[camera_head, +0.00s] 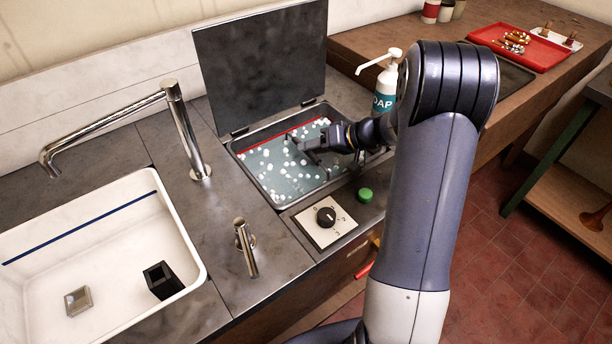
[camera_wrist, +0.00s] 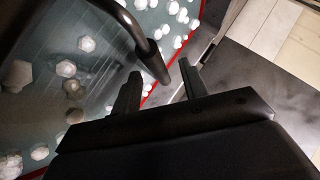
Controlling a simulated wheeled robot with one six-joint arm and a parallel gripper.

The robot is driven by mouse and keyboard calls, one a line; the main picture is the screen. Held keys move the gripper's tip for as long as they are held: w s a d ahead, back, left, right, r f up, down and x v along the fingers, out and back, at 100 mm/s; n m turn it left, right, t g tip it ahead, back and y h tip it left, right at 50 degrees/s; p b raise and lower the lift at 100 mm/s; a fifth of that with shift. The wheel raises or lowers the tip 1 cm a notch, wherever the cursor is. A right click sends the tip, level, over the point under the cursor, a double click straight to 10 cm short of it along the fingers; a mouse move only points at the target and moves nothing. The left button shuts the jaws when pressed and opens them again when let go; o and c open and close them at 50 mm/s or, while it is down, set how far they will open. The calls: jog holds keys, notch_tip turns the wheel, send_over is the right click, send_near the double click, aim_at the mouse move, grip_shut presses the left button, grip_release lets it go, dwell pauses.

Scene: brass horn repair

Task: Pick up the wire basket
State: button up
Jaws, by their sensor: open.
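The wire basket is hard to make out in the head view, where my arm and the foamy liquid cover that area. In the wrist view a dark curved handle (camera_wrist: 141,43), likely the basket's, rises over the liquid, with faint lines below it. Its thick end lies between my fingertips or just beyond them; I cannot tell whether they touch. My gripper (camera_wrist: 159,69) is open; it also shows in the head view, low over the bath (camera_head: 236,147). The bath holds teal liquid with white foam flecks and has a red line along its far wall.
The bath's dark lid (camera_head: 262,68) stands open behind. A soap bottle (camera_head: 383,85) stands right of it. A dial panel (camera_head: 325,220) and green button (camera_head: 365,195) are in front. A white sink (camera_head: 100,250) with a black box (camera_head: 162,281) and a tall faucet (camera_head: 186,130) are left.

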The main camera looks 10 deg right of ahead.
jog(key=shift+x, duration=1.25)
jog(key=shift+c, duration=0.5)
grip_shut()
